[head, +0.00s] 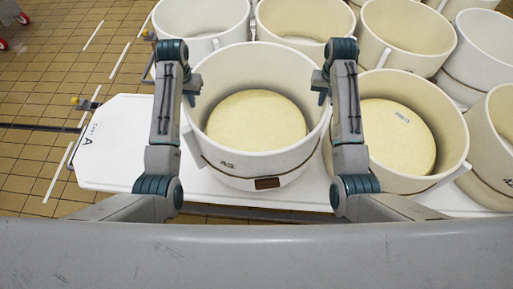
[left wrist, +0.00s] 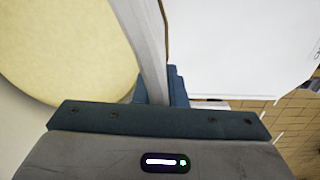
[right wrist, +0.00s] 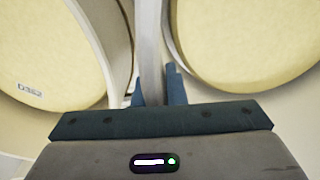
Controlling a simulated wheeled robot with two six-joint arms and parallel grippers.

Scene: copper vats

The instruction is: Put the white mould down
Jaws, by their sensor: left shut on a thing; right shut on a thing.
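The white mould (head: 220,160), a round tub marked 43, is upright in front of me with a pale yellow disc (head: 256,118) inside. My left gripper (head: 190,92) is shut on its left rim, and my right gripper (head: 322,90) on its right rim. In the left wrist view the mould's wall (left wrist: 142,35) runs between the fingers. The right wrist view also shows the wall (right wrist: 150,40) between the fingers. The mould is over the white table (head: 125,150). I cannot tell whether its base touches the table; its underside is hidden.
A similar mould (head: 455,130) with a labelled disc stands close on the right. Several more white moulds (head: 400,30) crowd the back and right. The table's left end, marked A, is clear. Tiled floor (head: 50,65) lies beyond it.

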